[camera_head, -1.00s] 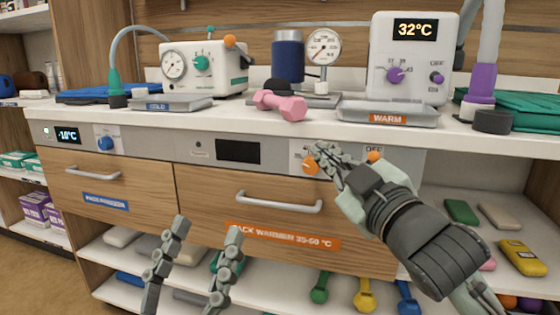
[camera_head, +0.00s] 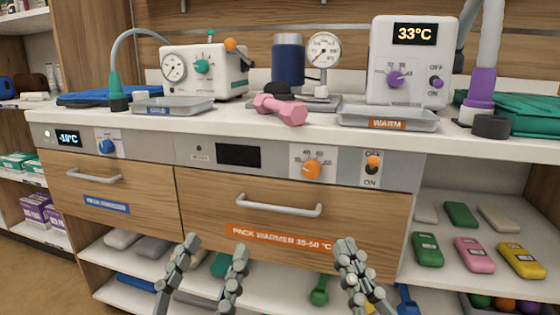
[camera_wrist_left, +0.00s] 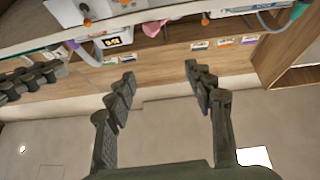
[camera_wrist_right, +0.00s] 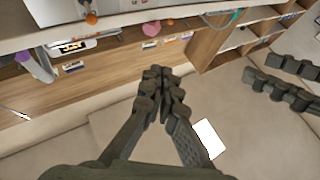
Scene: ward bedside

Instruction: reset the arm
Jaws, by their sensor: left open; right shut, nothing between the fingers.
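My right gripper (camera_head: 350,252) is shut and empty in the head view, low in front of the pack warmer drawer (camera_head: 290,218). Its fingertips meet in the right wrist view (camera_wrist_right: 160,78). My left gripper (camera_head: 216,248) is open and empty to its left, in front of the lower shelf. Its two fingers stand apart in the left wrist view (camera_wrist_left: 158,75). Neither gripper touches anything that I can see. The orange dial (camera_head: 312,169) and the OFF/ON switch (camera_head: 374,162) on the warmer panel are uncovered. The panel display (camera_head: 240,155) is dark.
The countertop above holds a pink dumbbell (camera_head: 281,108), a tray marked WARM (camera_head: 388,118) and a unit reading 33°C (camera_head: 412,62). The freezer drawer (camera_head: 95,185) is closed at left. Coloured packs, one of them yellow (camera_head: 521,260), lie on the right shelf.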

